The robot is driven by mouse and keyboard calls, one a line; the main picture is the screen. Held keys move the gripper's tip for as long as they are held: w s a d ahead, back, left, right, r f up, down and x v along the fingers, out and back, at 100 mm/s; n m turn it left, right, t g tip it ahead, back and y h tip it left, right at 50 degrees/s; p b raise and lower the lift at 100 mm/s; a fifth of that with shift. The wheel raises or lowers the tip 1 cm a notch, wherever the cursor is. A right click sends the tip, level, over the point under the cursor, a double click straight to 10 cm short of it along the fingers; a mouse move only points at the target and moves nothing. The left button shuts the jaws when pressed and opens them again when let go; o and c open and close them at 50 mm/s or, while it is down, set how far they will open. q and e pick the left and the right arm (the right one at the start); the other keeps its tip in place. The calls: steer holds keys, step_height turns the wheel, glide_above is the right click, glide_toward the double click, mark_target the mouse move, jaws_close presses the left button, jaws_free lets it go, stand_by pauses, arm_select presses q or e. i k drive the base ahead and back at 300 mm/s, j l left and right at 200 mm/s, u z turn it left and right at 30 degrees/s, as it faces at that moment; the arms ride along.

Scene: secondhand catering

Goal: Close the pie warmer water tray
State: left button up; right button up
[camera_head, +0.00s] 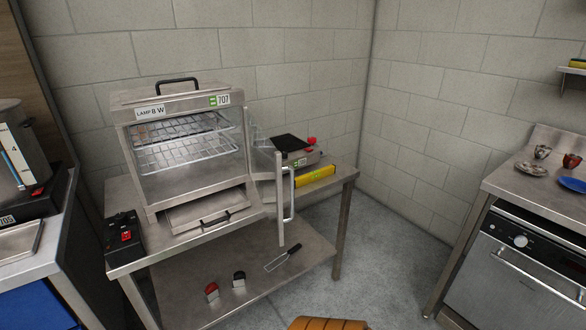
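The pie warmer (180,150) stands on a steel table, with a top handle and wire racks inside. Its glass door (279,200) is swung open to the right, its edge and bar handle facing me. The water tray (185,214) is at the bottom of the warmer, below the racks. It appears pulled out toward the front, with a dark handle (215,219) on its front. How far it sticks out is hard to judge. Neither of my grippers is in view.
A black box with a red switch (124,233) sits at the table's left front corner. A scale-like appliance (290,152) and yellow box (314,176) stand right of the warmer. The lower shelf (210,290) holds small items. Open floor (390,250) lies right of the table.

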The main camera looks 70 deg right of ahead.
mark_target(189, 214)
steer(key=z, duration=1.7)
